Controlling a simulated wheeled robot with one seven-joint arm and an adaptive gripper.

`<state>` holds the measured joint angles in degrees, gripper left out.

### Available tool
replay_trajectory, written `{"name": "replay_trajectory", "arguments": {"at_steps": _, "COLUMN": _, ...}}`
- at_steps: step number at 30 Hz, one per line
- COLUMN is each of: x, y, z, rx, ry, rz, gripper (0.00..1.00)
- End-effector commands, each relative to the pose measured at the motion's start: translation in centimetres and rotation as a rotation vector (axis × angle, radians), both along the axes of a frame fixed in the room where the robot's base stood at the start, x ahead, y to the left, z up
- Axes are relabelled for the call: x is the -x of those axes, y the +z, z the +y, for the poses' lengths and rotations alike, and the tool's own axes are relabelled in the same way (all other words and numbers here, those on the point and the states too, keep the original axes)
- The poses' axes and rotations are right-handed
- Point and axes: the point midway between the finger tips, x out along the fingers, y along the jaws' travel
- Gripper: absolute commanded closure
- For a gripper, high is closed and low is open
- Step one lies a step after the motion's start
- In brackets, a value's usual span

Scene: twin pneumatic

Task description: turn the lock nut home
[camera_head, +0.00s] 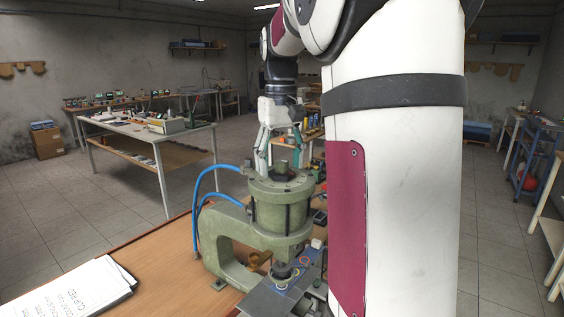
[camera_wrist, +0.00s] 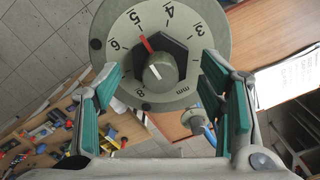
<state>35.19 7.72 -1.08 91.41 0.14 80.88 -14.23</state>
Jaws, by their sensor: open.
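The lock nut (camera_wrist: 178,51) is a dark hexagonal nut on the round dial plate (camera_wrist: 211,30) on top of the green press (camera_head: 283,207). A grey round stud (camera_wrist: 161,62) with a white line stands in its middle. A red mark (camera_wrist: 146,43) at the nut's edge points close to the 5 on the scale. In the head view the nut (camera_head: 281,167) shows small and dark. My gripper (camera_wrist: 163,72) is open, with green-padded fingers left and right of the nut. Both look apart from it. In the head view my gripper (camera_head: 282,150) points down above the press top.
Blue hoses (camera_head: 205,180) curve from the press's left side. The press stands on a wooden bench (camera_head: 160,265) with papers (camera_head: 75,290) at its left. A blue plate with small parts (camera_head: 290,279) lies under the ram. Another workbench (camera_head: 150,130) stands farther back.

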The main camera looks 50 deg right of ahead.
Motion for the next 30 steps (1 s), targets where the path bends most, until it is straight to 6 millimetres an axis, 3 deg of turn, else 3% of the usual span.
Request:
{"name": "replay_trajectory", "arguments": {"at_steps": 11, "x": -0.01, "y": -0.57, "z": 0.01, "rx": 0.0, "ry": 0.0, "rz": 0.0, "gripper": 0.37}}
{"name": "replay_trajectory", "arguments": {"at_steps": 15, "x": -0.01, "y": -0.56, "z": 0.01, "rx": 0.0, "ry": 0.0, "rz": 0.0, "gripper": 0.68}}
{"name": "replay_trajectory", "arguments": {"at_steps": 18, "x": -0.02, "y": -0.56, "z": 0.01, "rx": 0.0, "ry": 0.0, "rz": 0.0, "gripper": 0.85}}
{"name": "replay_trajectory", "arguments": {"at_steps": 30, "x": 0.0, "y": -0.56, "z": -0.01, "rx": 0.0, "ry": -0.062, "rz": 0.0, "gripper": 0.85}}
